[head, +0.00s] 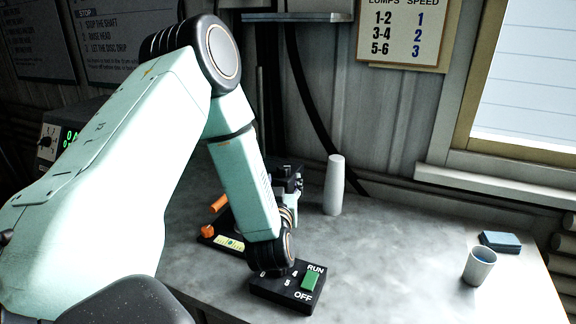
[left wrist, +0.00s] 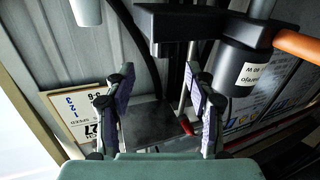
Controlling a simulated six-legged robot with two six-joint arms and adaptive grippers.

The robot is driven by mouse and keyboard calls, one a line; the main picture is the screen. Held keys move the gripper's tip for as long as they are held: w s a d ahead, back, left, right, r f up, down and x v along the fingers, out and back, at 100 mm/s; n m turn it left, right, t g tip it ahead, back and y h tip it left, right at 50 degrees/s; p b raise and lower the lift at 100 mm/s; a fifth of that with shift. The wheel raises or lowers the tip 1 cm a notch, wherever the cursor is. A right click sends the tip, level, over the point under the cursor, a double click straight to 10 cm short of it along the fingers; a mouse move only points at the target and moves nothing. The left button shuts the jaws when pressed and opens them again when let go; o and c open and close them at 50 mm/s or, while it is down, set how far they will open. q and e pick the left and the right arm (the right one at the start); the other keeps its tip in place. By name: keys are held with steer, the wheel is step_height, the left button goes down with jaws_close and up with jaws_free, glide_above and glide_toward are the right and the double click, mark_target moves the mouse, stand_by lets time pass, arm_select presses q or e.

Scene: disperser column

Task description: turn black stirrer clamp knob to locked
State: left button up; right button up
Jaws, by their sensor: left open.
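My left arm crosses the head view and hides most of the disperser column. Its gripper (head: 290,187) shows only in part behind the forearm, over the bench. In the left wrist view the left gripper (left wrist: 162,103) is open, its two fingers apart with nothing between them. Beyond the fingertips, a black block (left wrist: 182,24) and a black cylinder with a white label (left wrist: 248,68) show at the top and right. I cannot pick out the clamp knob for certain in either view. My right gripper is not in view.
A black RUN/OFF switch box (head: 275,289) with a green rocker stands at the bench front.

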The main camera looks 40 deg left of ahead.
mark_target(284, 168)
arm_select(q)
steer(key=shift+s+d+r, duration=0.1)
steer(key=shift+r, duration=0.05)
steer(key=shift+m, duration=0.3)
steer(key=x, duration=0.6)
steer(key=shift+s, duration=0.15)
steer(key=shift+p+x, duration=0.3)
steer(key=shift+x, duration=0.5)
steer(key=shift+w+a+f, duration=0.2)
steer(key=shift+w+a, duration=0.1)
steer(key=shift+a, duration=0.1)
steer(key=shift+d, duration=0.1)
steer(key=shift+c, duration=0.3)
